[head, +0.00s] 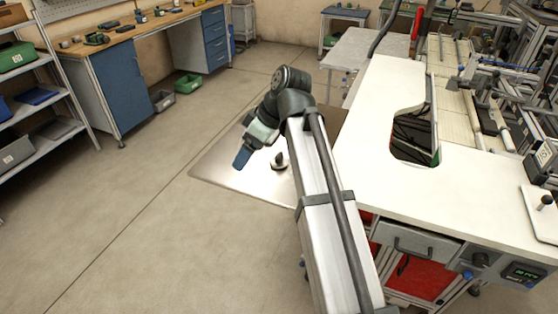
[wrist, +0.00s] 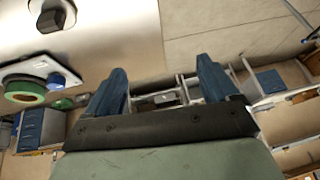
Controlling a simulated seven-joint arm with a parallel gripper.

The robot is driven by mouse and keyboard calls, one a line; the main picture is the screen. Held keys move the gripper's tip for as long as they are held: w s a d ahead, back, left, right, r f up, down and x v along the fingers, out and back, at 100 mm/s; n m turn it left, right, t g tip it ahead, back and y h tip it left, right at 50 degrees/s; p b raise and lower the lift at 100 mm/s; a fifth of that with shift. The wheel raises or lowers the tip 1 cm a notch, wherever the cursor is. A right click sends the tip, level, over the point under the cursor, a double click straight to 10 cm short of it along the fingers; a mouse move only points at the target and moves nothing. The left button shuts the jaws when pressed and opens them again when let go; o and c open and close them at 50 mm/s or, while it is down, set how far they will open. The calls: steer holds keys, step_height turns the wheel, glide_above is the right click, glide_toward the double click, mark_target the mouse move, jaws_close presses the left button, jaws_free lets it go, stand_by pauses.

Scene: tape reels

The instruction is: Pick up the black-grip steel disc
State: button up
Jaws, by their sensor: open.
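The black-grip steel disc (head: 279,161) rests on a bare metal tabletop (head: 225,172), partly beside my arm in the head view. Its dark knob (wrist: 52,17) shows at the top left edge of the wrist view, where it is partly cut off. My gripper (head: 241,158) is raised to the left of the disc, its blue fingers pointing down and left. In the wrist view its two blue fingers (wrist: 160,68) stand wide apart with nothing between them. The gripper is clear of the disc.
A white worktop (head: 385,130) with an opening stands to the right of my arm. A white board with a black knob (head: 545,202) lies at its right end. The wrist view shows a green ring (wrist: 24,92) and a blue knob (wrist: 56,80) on a white plate. Floor at left is free.

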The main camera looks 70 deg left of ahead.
steer(key=t, duration=0.2)
glide_toward(279, 154)
step_height(279, 154, up, 3)
steer(key=w, duration=0.2)
steer(key=x, duration=0.8)
steer(key=shift+s+d+f, duration=0.1)
steer(key=shift+s, duration=0.3)
steer(key=shift+y, duration=0.3)
steer(key=shift+s+d+x, duration=0.1)
steer(key=shift+d+x, duration=0.1)
steer(key=shift+x, duration=1.05)
steer(key=shift+s+d+x, duration=0.15)
steer(key=shift+d+x, duration=0.05)
steer(key=shift+x, duration=1.05)
steer(key=c, duration=1.3)
steer(key=shift+o, duration=0.2)
